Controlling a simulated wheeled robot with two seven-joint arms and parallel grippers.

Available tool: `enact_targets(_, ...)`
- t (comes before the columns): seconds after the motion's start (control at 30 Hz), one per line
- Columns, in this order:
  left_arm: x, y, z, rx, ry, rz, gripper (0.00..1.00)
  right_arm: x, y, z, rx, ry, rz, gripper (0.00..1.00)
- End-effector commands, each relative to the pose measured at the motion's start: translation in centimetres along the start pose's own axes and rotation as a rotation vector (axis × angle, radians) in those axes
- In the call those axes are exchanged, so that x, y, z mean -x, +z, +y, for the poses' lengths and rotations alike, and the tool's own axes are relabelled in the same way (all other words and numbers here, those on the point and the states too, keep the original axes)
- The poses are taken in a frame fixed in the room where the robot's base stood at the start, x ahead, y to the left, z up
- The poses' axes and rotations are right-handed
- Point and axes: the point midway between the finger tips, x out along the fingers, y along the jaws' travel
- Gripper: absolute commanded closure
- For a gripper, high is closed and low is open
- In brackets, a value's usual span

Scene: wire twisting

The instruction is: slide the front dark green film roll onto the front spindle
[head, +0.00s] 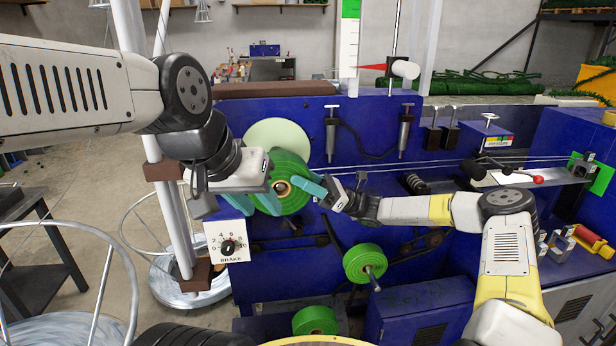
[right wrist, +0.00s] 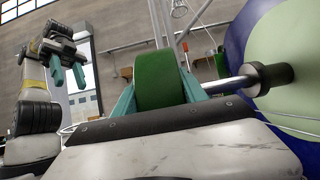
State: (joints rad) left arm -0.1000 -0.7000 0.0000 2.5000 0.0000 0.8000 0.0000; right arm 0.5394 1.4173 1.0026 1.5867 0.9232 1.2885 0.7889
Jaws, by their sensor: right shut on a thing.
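The dark green film roll (head: 292,168) is upright in front of a pale disc (head: 276,134) on the blue machine. My right gripper (head: 308,187) is shut across its width. The right wrist view shows the roll (right wrist: 160,80) between both teal fingers. A metal spindle (right wrist: 228,86) with a dark collar (right wrist: 270,78) stands between the pale disc and the roll. Its end meets the roll's side behind a finger, so I cannot tell whether it enters the core. My left gripper (head: 238,203) is open and empty beside the roll's lower left; it also shows in the right wrist view (right wrist: 68,72).
Another green roll (head: 363,262) is lower on the machine, with a rod sticking out. One more (head: 315,320) is below it. A brake dial box (head: 228,246) and a white post stand close to my left gripper.

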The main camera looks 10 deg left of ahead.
Motion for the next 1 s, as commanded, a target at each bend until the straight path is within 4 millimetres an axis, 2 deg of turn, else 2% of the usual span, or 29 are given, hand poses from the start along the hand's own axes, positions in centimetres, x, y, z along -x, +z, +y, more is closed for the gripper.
enact_targets(1.0, 0.0, 0.0, 0.0, 0.000, 0.000, 0.000, 0.64, -0.1, 0.1, -2.4, 0.002, 0.002, -0.003, 1.00)
